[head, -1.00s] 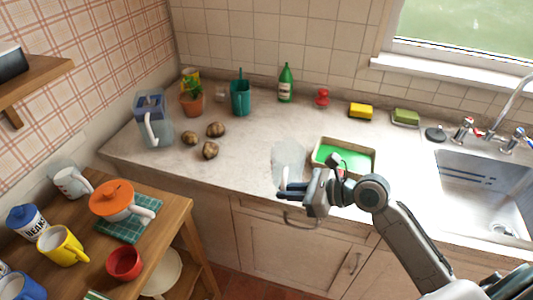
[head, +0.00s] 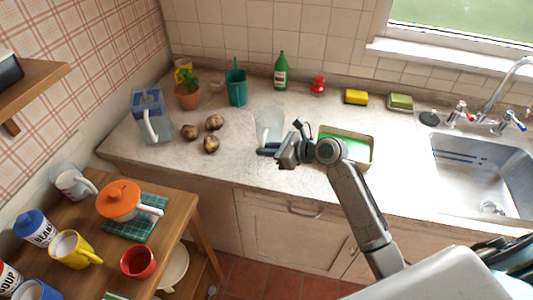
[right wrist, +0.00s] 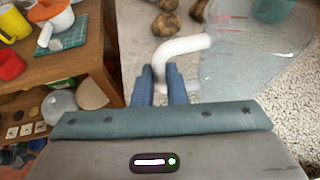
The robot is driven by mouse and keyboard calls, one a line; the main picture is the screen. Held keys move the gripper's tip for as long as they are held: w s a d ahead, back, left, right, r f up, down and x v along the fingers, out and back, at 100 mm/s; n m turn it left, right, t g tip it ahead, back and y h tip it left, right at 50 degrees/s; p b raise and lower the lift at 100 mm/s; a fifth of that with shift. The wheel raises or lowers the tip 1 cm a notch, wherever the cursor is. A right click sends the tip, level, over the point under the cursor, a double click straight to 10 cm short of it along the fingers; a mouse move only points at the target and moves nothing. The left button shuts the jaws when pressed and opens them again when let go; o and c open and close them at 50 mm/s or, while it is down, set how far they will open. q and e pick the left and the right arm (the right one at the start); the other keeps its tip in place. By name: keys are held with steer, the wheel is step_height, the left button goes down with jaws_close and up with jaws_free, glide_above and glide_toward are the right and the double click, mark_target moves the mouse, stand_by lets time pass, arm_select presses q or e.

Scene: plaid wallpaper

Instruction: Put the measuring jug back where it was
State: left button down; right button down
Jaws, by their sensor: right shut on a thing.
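The measuring jug (head: 269,122) is clear, with a white handle that shows best in the right wrist view (right wrist: 182,47). My right gripper (head: 264,150) is shut on this handle, and its two blue fingers (right wrist: 162,84) are at either side of it. The clear body (right wrist: 245,55) fills the upper right of the wrist view. The jug looks upright over the counter, left of the green-filled tray. Whether its base touches the counter I cannot tell. My left gripper is not in view.
The tray (head: 369,151) is just right of my gripper. Several potatoes (head: 211,144) lie to the left, near a blue-topped pitcher (head: 150,122). A teal container (head: 236,90) and green bottle (head: 281,73) stand behind. Counter between potatoes and jug is clear.

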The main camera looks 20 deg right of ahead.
step_height(320, 180, down, 2)
steer(key=shift+w+f+p, duration=0.15)
steer(key=shift+f+p, duration=0.05)
steer(key=shift+p, duration=0.3)
steer(key=shift+f, duration=0.6)
steer(key=c, duration=1.5)
jaws_free()
steer(key=shift+f, duration=0.1)
steer(key=shift+o, duration=0.2)
